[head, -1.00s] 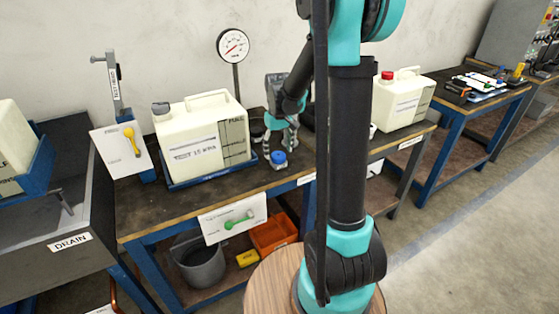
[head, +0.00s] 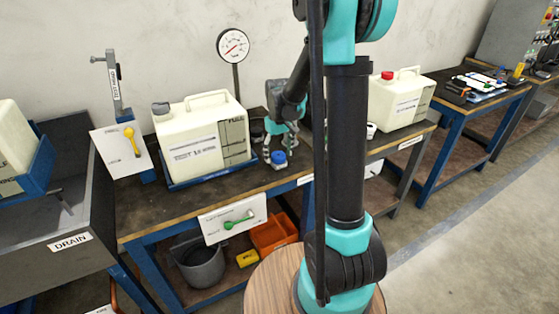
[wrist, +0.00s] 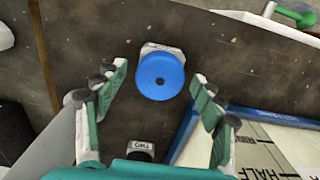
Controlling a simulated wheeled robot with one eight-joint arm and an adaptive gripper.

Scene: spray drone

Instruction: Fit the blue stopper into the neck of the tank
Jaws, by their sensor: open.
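The blue stopper (head: 279,157) sits on the bench to the right of the tank, near the front edge. Whether that neck is open cannot be told.
A pressure gauge (head: 233,46) rises behind the tank. A card with a yellow key shape (head: 131,141) stands at the left. A red-capped tank (head: 402,100) stands on the right. A small dark labelled item (wrist: 140,150) lies nearby. The bench front is mostly clear.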

